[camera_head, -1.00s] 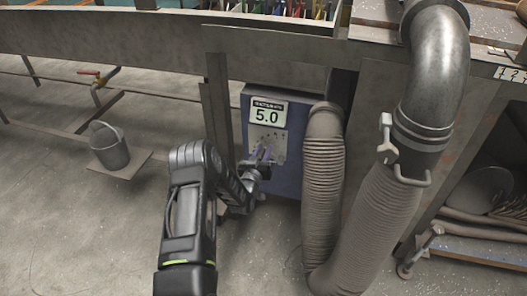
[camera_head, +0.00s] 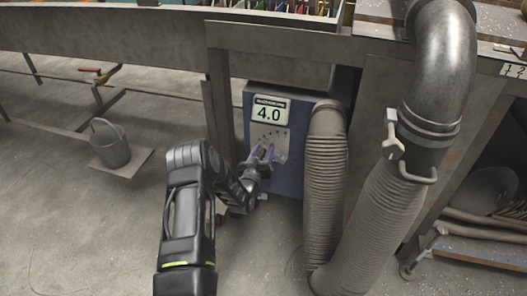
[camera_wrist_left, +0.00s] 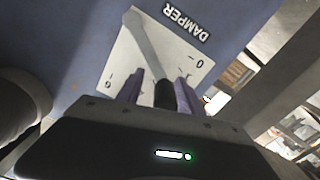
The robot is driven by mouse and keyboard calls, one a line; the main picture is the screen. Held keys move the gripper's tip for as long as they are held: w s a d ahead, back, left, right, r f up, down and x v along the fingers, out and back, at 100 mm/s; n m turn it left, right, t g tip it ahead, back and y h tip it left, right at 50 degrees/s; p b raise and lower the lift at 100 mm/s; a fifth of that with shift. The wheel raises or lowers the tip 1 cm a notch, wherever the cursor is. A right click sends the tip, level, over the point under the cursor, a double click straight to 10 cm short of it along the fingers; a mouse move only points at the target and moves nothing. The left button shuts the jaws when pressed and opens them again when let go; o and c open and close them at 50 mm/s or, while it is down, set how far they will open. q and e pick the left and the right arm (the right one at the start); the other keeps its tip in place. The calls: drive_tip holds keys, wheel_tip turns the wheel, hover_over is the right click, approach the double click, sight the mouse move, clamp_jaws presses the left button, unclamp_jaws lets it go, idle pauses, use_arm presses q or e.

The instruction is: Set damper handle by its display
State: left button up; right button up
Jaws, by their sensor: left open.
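A blue box (camera_head: 291,183) carries a display (camera_head: 269,110) that reads 4.0. Below the display is a pale scale plate (camera_head: 282,143); the wrist view shows the plate (camera_wrist_left: 116,70) with a DAMPER label (camera_wrist_left: 186,22). The damper handle (camera_wrist_left: 148,48) is a grey lever across the plate, with a dark grip (camera_wrist_left: 164,94) at its near end. My left gripper (camera_head: 262,153) is at the plate. Its purple fingers (camera_wrist_left: 160,90) are open, one on each side of the dark grip; I cannot tell whether they touch it. My right gripper is not in view.
A ribbed hose (camera_head: 325,190) stands close to the right of the box, with a larger metal duct (camera_head: 440,80) beyond it. A bench leg (camera_head: 222,110) is just left of the box.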

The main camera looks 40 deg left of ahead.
use_arm(q)
drive_tip(key=shift+s+r, duration=0.1)
drive_tip(key=shift+s+d, duration=0.2)
drive_tip(key=shift+s, duration=0.15)
drive_tip(key=p+v, duration=0.1)
drive_tip(key=v, duration=0.6)
drive_tip(key=shift+w, duration=0.1)
drive_tip(key=shift+c, duration=0.5)
